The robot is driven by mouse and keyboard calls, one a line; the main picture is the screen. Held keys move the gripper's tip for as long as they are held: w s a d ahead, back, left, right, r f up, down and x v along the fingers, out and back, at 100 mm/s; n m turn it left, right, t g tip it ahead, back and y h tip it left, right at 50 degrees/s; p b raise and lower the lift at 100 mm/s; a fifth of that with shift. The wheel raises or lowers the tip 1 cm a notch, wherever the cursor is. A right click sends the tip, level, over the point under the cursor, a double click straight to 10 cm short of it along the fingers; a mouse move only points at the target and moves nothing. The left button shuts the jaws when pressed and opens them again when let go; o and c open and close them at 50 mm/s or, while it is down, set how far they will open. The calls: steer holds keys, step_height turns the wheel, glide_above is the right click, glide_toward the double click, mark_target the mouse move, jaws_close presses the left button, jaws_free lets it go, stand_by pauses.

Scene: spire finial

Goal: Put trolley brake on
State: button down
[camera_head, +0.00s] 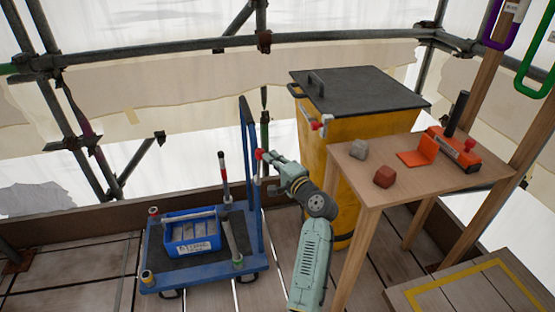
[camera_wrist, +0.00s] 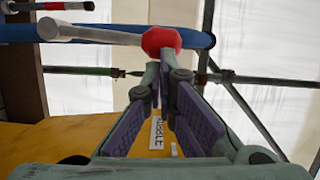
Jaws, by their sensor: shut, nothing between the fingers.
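The blue trolley (camera_head: 205,280) stands on the plank floor, with its tall push handle (camera_head: 250,170) on the right side. A grey lever with a red knob (camera_wrist: 161,41) crosses the blue handle bar (camera_wrist: 25,32) in the wrist view. In the head view the red knob (camera_head: 260,154) shows beside the handle. My gripper (camera_head: 273,158) is just right of the knob. In the wrist view my gripper (camera_wrist: 167,76) is shut and empty, with its fingertips just below the knob; I cannot tell whether they touch it. Whether this lever is the brake is not clear.
A blue crate (camera_head: 192,232) and several short posts sit on the trolley. A yellow bin (camera_head: 350,130) with a dark lid and a wooden table (camera_head: 450,178) stand to the right. Scaffold tubes (camera_head: 150,68) run behind.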

steer(key=shift+s+a, duration=0.1)
steer(key=shift+a, duration=0.15)
steer(key=shift+s+d, duration=0.1)
stand_by(0.6)
